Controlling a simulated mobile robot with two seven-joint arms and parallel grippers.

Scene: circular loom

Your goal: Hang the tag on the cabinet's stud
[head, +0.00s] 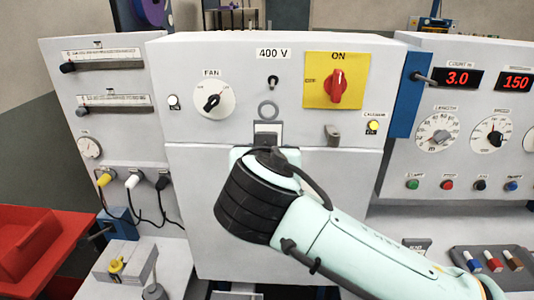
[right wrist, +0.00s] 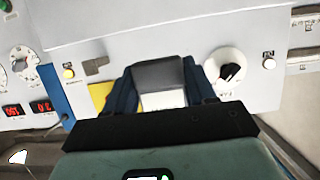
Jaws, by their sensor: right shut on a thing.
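The cabinet (head: 200,130) has a small dark stud-like fitting (head: 272,81) under its 400 V label. A grey ring (head: 268,109) shows a little below the fitting, apart from it in the picture; it seems to be the top of the tag. The tag (head: 267,128) has a dark grey part, and a dark and white part shows in the right wrist view (right wrist: 160,74). My right gripper (right wrist: 162,95) is shut on it, in front of the cabinet. The head view hides its fingers behind my wrist. My left gripper is not in view.
A grey latch (head: 332,134) juts out below the plate. A meter panel (head: 455,140) stands at right, a red bin (head: 30,245) at left.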

